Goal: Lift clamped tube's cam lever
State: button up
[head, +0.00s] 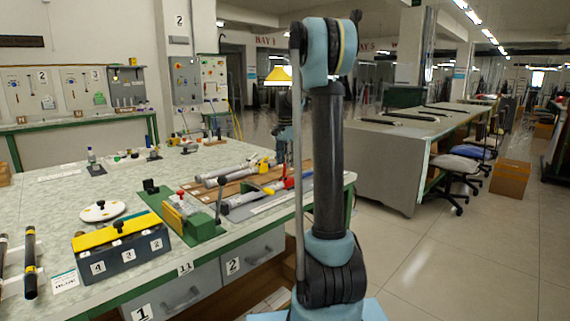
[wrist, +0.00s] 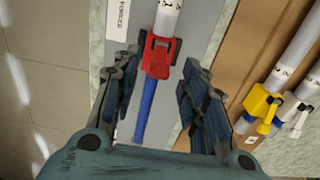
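In the wrist view a white tube (wrist: 168,18) with dark marks runs into a red clamp (wrist: 157,56) on a grey plate (wrist: 200,42). A blue lever (wrist: 147,112) extends from the clamp toward my gripper and looks laid along the plate; its height is hard to tell. My gripper (wrist: 156,85) is open, with one finger on each side of the lever and clear space on both sides. The fingers appear apart from the clamp. In the head view the red clamp (head: 287,183) shows beside my arm, which hides part of that area.
Right of the plate, a brown wooden board (wrist: 236,62) holds more white tubes with a yellow clamp (wrist: 262,104). A green fixture (head: 182,217) and a dark box with a yellow top (head: 120,250) stand on the bench (head: 50,211). Floor lies beyond the bench edge.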

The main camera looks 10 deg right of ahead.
jog(key=shift+f, duration=0.3)
grip_shut()
jog(key=shift+s+a+t+h, duration=0.5)
jog(key=shift+a+t+h, duration=0.3)
jog(key=shift+h, duration=0.3)
grip_release()
jog(key=shift+r, duration=0.1)
